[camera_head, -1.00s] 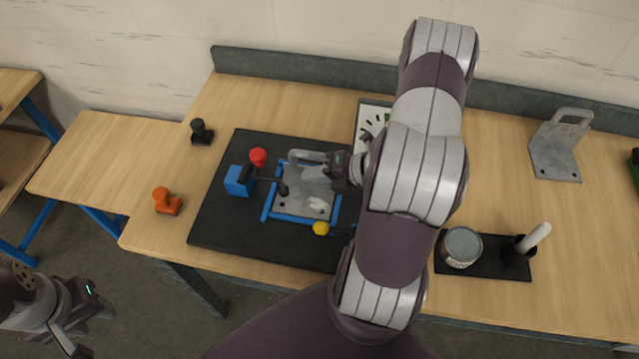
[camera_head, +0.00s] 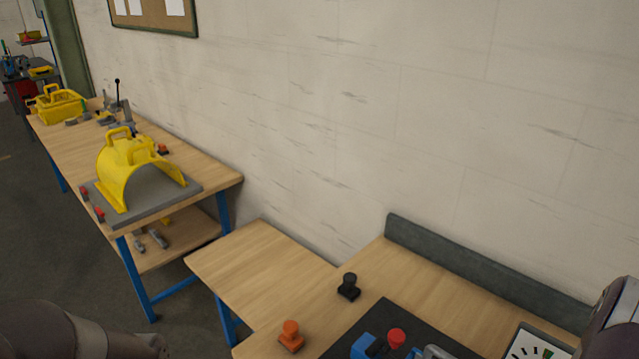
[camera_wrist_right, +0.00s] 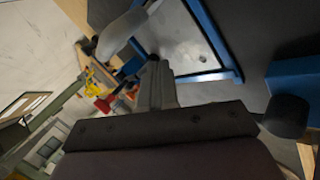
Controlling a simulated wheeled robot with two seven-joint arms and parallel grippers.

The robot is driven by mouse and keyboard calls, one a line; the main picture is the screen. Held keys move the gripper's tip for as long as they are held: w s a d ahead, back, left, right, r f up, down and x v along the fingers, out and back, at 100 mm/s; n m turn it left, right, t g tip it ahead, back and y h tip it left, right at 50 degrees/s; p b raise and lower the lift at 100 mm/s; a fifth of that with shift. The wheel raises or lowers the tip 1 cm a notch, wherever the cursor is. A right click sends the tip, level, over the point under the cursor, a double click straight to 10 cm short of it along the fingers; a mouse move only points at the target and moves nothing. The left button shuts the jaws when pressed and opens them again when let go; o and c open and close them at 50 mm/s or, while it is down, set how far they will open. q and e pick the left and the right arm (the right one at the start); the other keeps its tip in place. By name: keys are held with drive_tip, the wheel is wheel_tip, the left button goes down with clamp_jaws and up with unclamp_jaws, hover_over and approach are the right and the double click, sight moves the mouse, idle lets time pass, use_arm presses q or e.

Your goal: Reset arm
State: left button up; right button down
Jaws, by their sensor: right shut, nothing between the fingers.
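My right gripper (camera_wrist_right: 157,85) is shut and empty in the right wrist view. Its fingertips are close to a grey handle (camera_wrist_right: 120,35) and a metal plate (camera_wrist_right: 190,40) in a blue frame (camera_wrist_right: 215,35); I cannot tell whether they touch. A black knob (camera_wrist_right: 286,116) is to the right of the gripper, below a blue block (camera_wrist_right: 295,75). In the head view only part of my right arm (camera_head: 612,325) shows at the right edge. A piece of my left arm (camera_head: 75,335) shows at the bottom left; my left gripper is out of view.
The workbench (camera_head: 455,275) has a black mat (camera_head: 385,315), a red knob (camera_head: 396,338), a black stamp-like piece (camera_head: 348,287) and an orange one (camera_head: 291,336). A lower bare table (camera_head: 260,265) adjoins it.

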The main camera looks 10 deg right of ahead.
drive_tip(key=d+m+g+h, duration=0.1)
drive_tip(key=m, duration=0.1)
drive_tip(key=s+d+m+h, duration=0.1)
drive_tip(key=m, duration=0.2)
drive_tip(key=s+d+m+g+h, duration=0.1)
drive_tip(key=d+m, duration=0.1)
drive_tip(key=shift+s+f+g, duration=0.2)
drive_tip(key=shift+f+g, duration=0.1)
drive_tip(key=shift+f, duration=0.05)
drive_tip(key=s+a+r+m+g+b, duration=0.1)
drive_tip(key=a+r+m, duration=0.4)
drive_tip(key=a, duration=0.5)
drive_tip(key=s+a+r+m+g+b, duration=0.1)
drive_tip(key=a+r+m+g+b, duration=0.1)
drive_tip(key=a+r+m, duration=0.4)
drive_tip(key=a+m, duration=0.1)
drive_tip(key=a, duration=0.3)
drive_tip(key=shift+s+r+m+g+h, duration=0.3)
drive_tip(key=shift+s+g+h, duration=0.05)
drive_tip(key=shift+g+h, duration=0.05)
